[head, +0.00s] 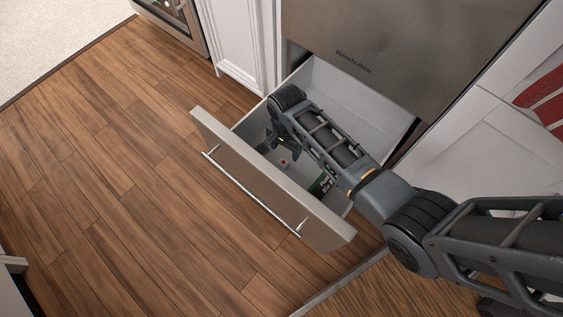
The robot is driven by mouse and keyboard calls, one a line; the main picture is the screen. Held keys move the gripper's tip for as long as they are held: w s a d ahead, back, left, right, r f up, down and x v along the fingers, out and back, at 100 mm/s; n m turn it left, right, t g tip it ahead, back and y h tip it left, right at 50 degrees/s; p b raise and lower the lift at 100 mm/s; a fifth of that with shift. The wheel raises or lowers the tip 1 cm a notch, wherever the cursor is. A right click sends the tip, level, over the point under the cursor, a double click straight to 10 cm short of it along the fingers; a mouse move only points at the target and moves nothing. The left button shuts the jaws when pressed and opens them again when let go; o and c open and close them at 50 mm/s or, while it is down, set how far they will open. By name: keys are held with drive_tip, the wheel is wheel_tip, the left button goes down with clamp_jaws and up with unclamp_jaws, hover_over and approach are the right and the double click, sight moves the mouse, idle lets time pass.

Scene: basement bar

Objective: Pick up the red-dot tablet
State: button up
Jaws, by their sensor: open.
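A small pale item with a red mark, which looks like the red-dot tablet (284,162), lies on the floor of the open drawer (228,148), near its front panel. It is too small to make out in detail. My gripper (272,142) is inside the drawer, above and a little to the left of the tablet, apart from it in the picture. It is open with nothing visible between its fingers. My arm reaches in from the right and hides part of the drawer floor.
A dark package with green and white print (321,184) lies in the drawer's right part. The drawer's front panel has a long metal handle (250,190). A steel appliance front (390,50) rises behind. White cabinets (238,45) flank it. The wooden floor (110,170) at left is clear.

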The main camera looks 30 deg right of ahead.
sight(284, 161)
drive_tip(key=f+b, duration=0.4)
drive_tip(key=f, duration=0.3)
drive_tip(key=shift+a, duration=0.2)
drive_tip(key=shift+c, duration=0.2)
drive_tip(key=shift+r, duration=0.1)
drive_tip(key=c, duration=1.1)
